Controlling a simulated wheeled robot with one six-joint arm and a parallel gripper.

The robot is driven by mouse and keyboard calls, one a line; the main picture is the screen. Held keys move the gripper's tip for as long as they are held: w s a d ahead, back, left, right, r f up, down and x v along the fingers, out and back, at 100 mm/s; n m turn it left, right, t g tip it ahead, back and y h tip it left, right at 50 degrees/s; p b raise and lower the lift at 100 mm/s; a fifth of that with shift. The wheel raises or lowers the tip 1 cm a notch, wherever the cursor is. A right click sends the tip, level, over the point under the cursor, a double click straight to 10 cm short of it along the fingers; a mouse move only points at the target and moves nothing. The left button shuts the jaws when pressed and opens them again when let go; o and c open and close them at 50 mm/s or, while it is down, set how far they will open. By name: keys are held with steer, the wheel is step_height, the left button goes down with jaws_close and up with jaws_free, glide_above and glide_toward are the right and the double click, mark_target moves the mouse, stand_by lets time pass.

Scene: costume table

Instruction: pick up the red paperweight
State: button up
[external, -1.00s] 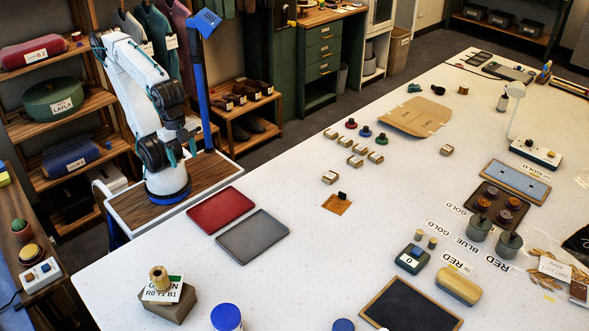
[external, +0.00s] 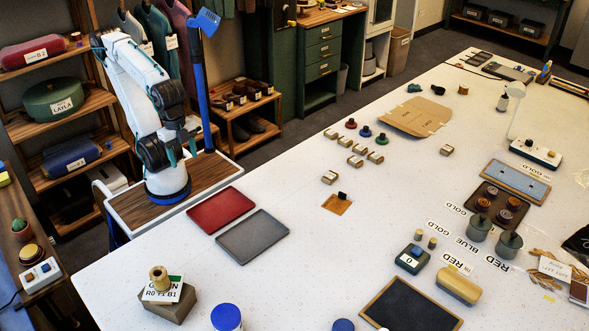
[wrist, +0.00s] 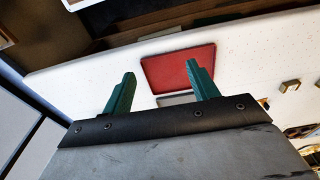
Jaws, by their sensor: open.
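The red paperweight appears to be a small round dark-red piece with a darker knob (external: 351,123), upright on the white table. A blue one (external: 366,131) and a green one (external: 382,138) stand in a row to its right. My gripper (external: 181,151) is above the wooden stand beside the table, well left of the red paperweight and apart from it. In the wrist view my gripper (wrist: 160,72) shows two green fingers spread apart with nothing between them. The red paperweight cannot be made out in the wrist view.
A red tray (external: 220,207) and a grey tray (external: 253,237) lie near my base. Several small tagged blocks (external: 355,161) sit close in front of the paperweights, and a flat cardboard piece (external: 416,117) lies behind them.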

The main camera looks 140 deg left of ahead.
steer(key=shift+c, duration=1.2)
